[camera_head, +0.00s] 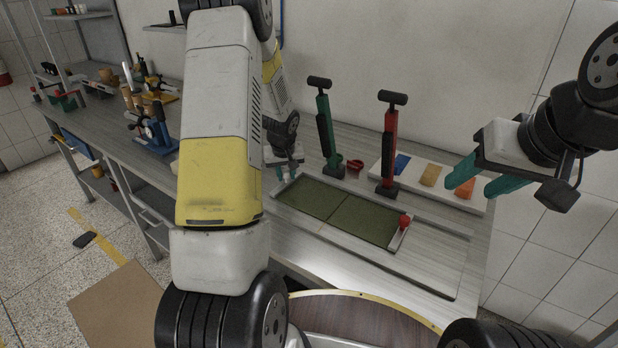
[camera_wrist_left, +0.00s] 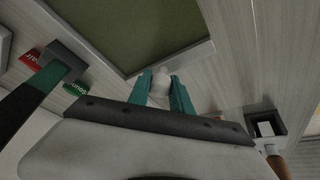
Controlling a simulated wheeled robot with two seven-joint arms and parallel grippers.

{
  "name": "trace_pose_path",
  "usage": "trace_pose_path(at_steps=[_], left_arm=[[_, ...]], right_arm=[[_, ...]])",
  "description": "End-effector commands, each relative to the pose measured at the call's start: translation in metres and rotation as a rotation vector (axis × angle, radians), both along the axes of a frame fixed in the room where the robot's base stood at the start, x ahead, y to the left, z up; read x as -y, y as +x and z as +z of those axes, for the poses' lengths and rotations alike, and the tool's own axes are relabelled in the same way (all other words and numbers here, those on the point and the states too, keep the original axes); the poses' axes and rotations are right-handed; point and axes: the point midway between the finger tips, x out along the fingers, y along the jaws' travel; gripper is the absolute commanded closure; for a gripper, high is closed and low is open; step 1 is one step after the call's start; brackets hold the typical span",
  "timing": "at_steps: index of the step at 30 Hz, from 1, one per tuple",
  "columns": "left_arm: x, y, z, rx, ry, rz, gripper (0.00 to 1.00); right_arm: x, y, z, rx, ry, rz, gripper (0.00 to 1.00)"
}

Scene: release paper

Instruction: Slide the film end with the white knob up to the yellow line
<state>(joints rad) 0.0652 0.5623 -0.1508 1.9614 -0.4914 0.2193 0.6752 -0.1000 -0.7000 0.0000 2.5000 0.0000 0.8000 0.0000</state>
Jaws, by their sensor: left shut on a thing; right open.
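The dark green film (camera_head: 315,200) lies flat in a pale tray (camera_head: 375,258) on the bench. A thin yellowish line (camera_head: 340,209) crosses it near the middle. A red knob (camera_head: 404,221) stands on a light bar at its right end. My left gripper (camera_head: 286,171) is at the far left end of the film, partly hidden by my left arm. In the left wrist view its green fingers are shut on the white knob (camera_wrist_left: 161,83), beside the film's framed edge. My right gripper (camera_head: 483,181) is open and empty, raised right of the tray.
A green pump (camera_head: 325,130) and a red pump (camera_head: 389,145) stand behind the film. A white board (camera_head: 408,174) with blue, tan and orange pieces lies at the back right. Several tools stand on the bench at left. The tray's right part is bare.

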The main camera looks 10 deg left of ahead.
Motion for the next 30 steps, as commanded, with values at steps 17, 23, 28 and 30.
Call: trace_pose_path(at_steps=[17, 23, 28, 30], left_arm=[[-0.0004, 0.0000, 0.0004, 0.002, 0.000, 0.001, 1.00], [-0.0005, 0.0001, 0.0004, 0.002, 0.000, 0.001, 1.00], [-0.0005, 0.0001, 0.0004, 0.003, 0.000, 0.001, 0.71], [-0.0004, 0.0002, 0.0005, 0.003, 0.000, 0.001, 0.57]], right_arm=[[0.0000, 0.0000, 0.0000, 0.000, 0.000, 0.000, 0.49], [0.0000, 0.0000, 0.0000, 0.000, 0.000, 0.000, 0.49], [0.0000, 0.0000, 0.0000, 0.000, 0.000, 0.000, 0.49], [0.0000, 0.0000, 0.0000, 0.000, 0.000, 0.000, 0.49]])
